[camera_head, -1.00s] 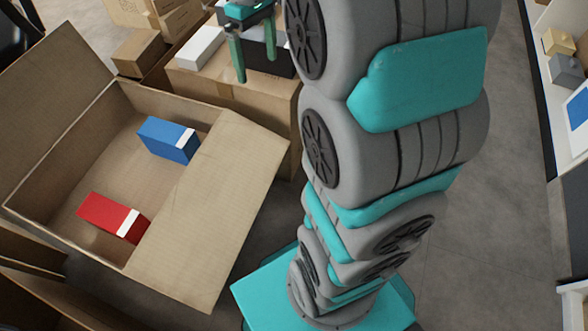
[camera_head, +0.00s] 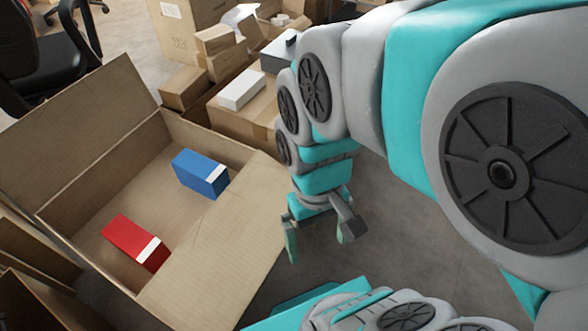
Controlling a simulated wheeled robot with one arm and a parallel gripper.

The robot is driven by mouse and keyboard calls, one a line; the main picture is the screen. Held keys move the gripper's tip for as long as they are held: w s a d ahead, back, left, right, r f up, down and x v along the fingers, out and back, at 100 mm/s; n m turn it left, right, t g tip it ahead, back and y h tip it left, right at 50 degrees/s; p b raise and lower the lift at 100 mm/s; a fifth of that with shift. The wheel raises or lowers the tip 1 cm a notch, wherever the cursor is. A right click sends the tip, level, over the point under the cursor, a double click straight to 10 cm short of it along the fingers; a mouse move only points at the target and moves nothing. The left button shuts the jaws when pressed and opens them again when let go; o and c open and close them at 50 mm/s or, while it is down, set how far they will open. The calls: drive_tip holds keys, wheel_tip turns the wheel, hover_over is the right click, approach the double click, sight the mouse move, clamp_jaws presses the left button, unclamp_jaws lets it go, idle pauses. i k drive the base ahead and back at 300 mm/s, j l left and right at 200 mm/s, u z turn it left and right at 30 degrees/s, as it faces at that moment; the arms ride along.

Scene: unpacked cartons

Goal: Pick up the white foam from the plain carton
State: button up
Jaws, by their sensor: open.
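A white block (camera_head: 242,90), possibly the foam, lies on top of a plain brown carton (camera_head: 240,123) at the upper middle. A large open carton (camera_head: 85,180) stands at the left with its flaps spread. Inside it are a blue box (camera_head: 200,173) and a red box (camera_head: 135,242), each with a white band. I see no white foam in the visible part of it. My gripper (camera_head: 318,241) hangs pointing down, open and empty. In the picture it is right of the open carton's right flap, below and right of the white block.
A dark grey box (camera_head: 280,52) sits behind my arm, near the white block. Several brown cartons (camera_head: 215,50) are stacked at the back. An office chair (camera_head: 50,60) stands at the upper left. Grey floor (camera_head: 385,215) is free right of my gripper.

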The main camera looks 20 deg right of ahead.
sight(243, 89)
drive_tip(key=i+l+u, duration=0.3)
drive_tip(key=l+u, duration=0.3)
drive_tip(key=i+l+u, duration=0.25)
drive_tip(key=l, duration=0.2)
drive_tip(key=k, duration=0.1)
